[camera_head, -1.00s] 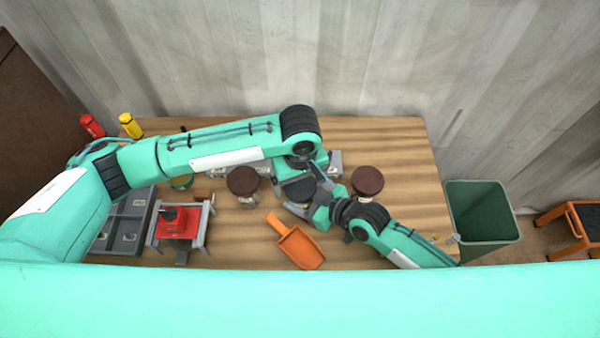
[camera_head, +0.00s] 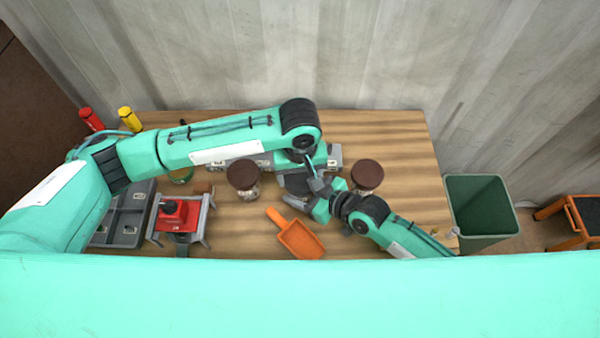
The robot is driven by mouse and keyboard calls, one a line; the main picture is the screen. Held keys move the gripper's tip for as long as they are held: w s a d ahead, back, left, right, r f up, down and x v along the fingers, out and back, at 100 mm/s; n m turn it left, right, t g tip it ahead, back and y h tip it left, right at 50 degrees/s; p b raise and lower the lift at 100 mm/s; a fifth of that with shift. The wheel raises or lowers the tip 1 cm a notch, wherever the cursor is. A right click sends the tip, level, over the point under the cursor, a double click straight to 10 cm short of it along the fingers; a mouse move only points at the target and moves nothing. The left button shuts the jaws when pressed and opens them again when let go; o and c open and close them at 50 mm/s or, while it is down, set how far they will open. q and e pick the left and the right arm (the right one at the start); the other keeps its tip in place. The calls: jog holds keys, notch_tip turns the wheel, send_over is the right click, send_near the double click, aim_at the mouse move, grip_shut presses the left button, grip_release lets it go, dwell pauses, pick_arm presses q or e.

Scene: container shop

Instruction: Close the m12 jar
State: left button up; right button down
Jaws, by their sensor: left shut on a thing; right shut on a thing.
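Two jars with brown lids stand on the table, a left jar (camera_head: 244,178) and a right jar (camera_head: 366,177). No label is readable, so I cannot tell which jar is m12. My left gripper (camera_head: 294,184) points down between these two jars, shut on what seems to be a dark lid. My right gripper (camera_head: 312,207) reaches in from the right at the same spot, shut on what seems to be a middle jar. That jar is mostly hidden by my grippers, so how its lid sits cannot be seen.
An orange scoop (camera_head: 297,238) lies in front of the grippers. A red device in a grey frame (camera_head: 180,216) and a grey tray (camera_head: 125,217) are at the left. A grey bar-like object (camera_head: 334,156) lies behind. A green bin (camera_head: 480,208) stands right of the table (camera_head: 400,140).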

pick_arm(q)
jog(key=shift+m, duration=0.4)
jog(key=shift+a, duration=0.1)
jog(key=o, duration=1.1)
jog(key=shift+r, duration=2.3)
jog(key=shift+r+n, duration=1.7)
jog(key=shift+n, duration=0.1)
